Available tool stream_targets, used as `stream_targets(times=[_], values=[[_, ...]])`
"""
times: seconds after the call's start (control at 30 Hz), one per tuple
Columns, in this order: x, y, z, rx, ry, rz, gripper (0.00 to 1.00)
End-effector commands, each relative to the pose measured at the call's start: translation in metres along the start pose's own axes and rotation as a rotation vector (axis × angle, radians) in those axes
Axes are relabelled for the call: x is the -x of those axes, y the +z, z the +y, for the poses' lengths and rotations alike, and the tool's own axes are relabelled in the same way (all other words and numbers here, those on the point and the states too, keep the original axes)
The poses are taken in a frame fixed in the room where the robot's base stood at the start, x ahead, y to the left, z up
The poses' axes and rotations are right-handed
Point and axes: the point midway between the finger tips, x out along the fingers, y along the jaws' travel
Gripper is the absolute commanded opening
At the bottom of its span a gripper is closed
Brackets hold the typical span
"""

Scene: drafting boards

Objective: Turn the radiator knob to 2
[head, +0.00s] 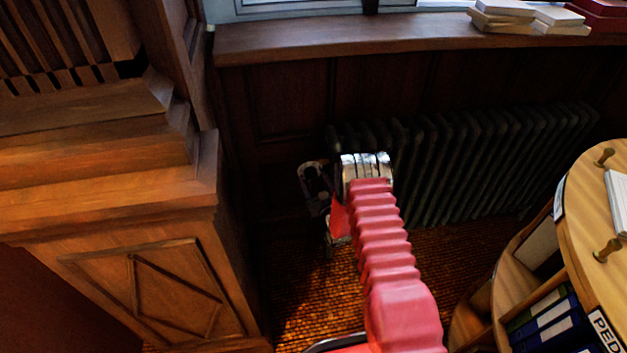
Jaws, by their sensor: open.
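A dark ribbed radiator (480,160) stands against the panelled wall under the window sill. My pink-red arm reaches forward from the bottom to the radiator's left end. My gripper (315,186) is a small dark shape left of the arm's far end, in shadow beside that end of the radiator. It is open; its fingertips are hard to make out. I cannot pick out the radiator knob or its numbers. That corner is small and dark, and my arm covers part of it. I cannot tell whether the gripper touches or surrounds anything.
A carved wooden cabinet (140,240) stands close on the left. A round-ended wooden desk (577,215) with binders (545,318) below is at the right. The sill (400,40) overhangs the radiator and holds stacked books (500,18). Brown carpet (295,300) shows between.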

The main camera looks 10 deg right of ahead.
Motion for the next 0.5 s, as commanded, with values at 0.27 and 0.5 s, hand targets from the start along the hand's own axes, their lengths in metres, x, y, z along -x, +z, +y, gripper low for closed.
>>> stream_targets(times=[0.27,0.5], values=[[0.0002,-0.0002,0.0001,0.0,0.0,0.001,0.43],[0.0002,-0.0003,0.0001,0.0,0.0,0.001,0.26]])
